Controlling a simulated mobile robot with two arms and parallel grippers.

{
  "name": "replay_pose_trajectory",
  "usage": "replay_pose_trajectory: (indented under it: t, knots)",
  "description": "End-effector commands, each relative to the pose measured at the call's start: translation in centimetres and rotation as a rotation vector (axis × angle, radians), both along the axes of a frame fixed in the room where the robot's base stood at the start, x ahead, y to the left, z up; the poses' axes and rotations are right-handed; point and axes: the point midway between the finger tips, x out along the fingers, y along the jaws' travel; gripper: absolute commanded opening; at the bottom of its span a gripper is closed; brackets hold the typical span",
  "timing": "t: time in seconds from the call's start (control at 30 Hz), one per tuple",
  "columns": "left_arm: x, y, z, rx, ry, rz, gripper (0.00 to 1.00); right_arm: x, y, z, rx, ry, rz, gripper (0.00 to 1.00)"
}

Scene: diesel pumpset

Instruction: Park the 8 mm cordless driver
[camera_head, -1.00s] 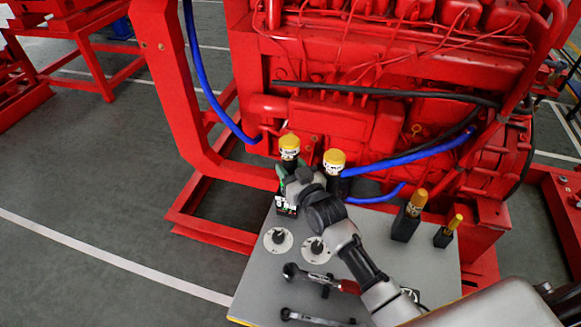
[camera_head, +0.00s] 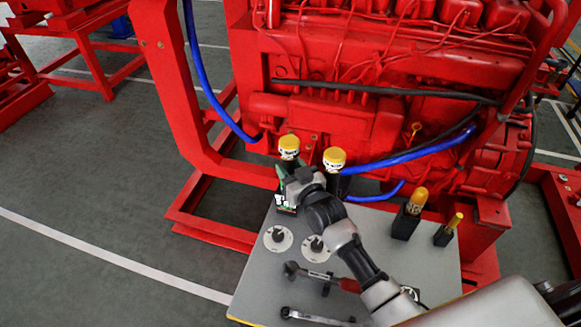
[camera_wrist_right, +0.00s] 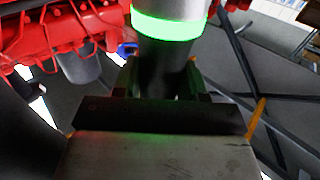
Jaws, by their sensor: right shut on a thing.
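The cordless driver (camera_head: 279,171) shows in the head view as a green part beside my right gripper (camera_head: 290,184), at the back left of the grey table. My right gripper is shut on it; the wrist and fingers hide most of it. Below the grip is a black block with white lettering (camera_head: 285,208); I cannot tell whether it is part of the driver or a holder. Any 8 mm marking is unreadable. In the right wrist view a grey cylinder with a glowing green ring (camera_wrist_right: 170,22) stands beyond the dark crossbar. My left gripper is not in view.
Two round dials (camera_head: 278,239), wrenches (camera_head: 322,277) and two yellow-topped tools in black blocks (camera_head: 407,222) are on the grey table (camera_head: 262,290). The red engine (camera_head: 350,60) rises behind.

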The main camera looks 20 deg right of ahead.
Motion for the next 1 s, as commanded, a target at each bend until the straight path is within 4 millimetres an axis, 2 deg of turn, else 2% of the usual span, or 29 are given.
replay_pose_trajectory:
  t: [0.7, 0.73, 0.9, 1.0]
  knots:
    - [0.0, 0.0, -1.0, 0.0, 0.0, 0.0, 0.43, 0.1, 0.0, -1.2, 0.0, -0.006, 0.0, 0.0]
    - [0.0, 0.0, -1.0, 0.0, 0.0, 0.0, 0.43, 0.1, 0.0, -1.1, 0.0, -0.006, 0.0, 0.45]
    - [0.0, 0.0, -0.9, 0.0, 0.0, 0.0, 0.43, 0.0, 0.0, -1.2, 0.0, -0.004, 0.0, 0.71]
    - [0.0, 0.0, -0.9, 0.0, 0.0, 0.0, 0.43, 0.0, 0.0, -1.2, 0.001, -0.003, 0.0, 0.71]
